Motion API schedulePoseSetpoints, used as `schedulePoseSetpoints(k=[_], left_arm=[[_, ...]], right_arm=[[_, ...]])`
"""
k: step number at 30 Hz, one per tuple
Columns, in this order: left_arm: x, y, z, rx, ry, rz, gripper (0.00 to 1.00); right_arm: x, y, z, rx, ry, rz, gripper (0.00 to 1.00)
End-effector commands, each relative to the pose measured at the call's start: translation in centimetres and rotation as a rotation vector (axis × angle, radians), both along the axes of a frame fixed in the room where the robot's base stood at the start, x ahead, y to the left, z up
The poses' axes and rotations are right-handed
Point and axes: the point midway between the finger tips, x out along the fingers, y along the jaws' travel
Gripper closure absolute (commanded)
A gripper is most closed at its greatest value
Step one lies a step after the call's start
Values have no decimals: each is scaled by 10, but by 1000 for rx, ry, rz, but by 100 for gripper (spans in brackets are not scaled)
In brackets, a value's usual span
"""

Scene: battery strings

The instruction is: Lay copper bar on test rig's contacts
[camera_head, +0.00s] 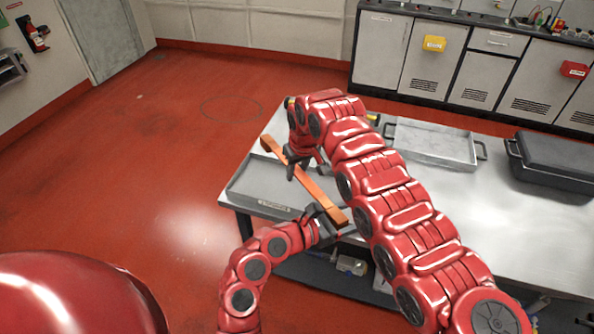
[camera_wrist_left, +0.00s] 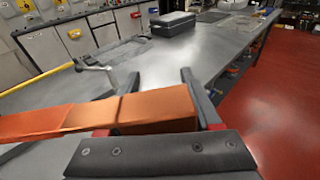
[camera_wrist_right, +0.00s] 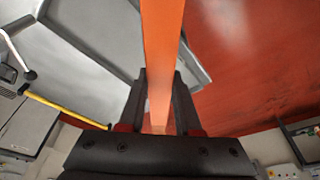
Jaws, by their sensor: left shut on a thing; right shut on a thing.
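A long orange copper bar (camera_head: 315,188) is held between my two grippers, slanting above the near left end of the metal table. My right gripper (camera_head: 294,162) is shut on it near its far end. My left gripper (camera_head: 330,216) is shut on its near end. In the left wrist view the bar (camera_wrist_left: 90,118) runs off to the left from between the fingers. In the right wrist view the bar (camera_wrist_right: 162,50) passes between the fingers. I cannot make out the test rig's contacts in any view.
A shallow grey tray (camera_head: 246,190) with a label on its front lies under the bar. A metal tray with handles (camera_head: 432,142) and a dark lidded case (camera_head: 555,155) stand farther right on the table (camera_head: 500,215). Cabinets (camera_head: 430,60) line the back wall.

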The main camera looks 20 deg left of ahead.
Motion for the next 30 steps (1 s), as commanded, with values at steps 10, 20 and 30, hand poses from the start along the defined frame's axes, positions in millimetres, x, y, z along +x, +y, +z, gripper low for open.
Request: schedulePoseSetpoints(k=[10,20,30], left_arm=[[0,-1,1,1,-2,-4,100],[0,-1,1,0,-3,-2,0],[-3,4,2,0,-3,2,0]], right_arm=[[-4,4,0,4,4,7,100],[-2,3,1,3,2,4,100],[-1,1,1,2,1,1,100]])
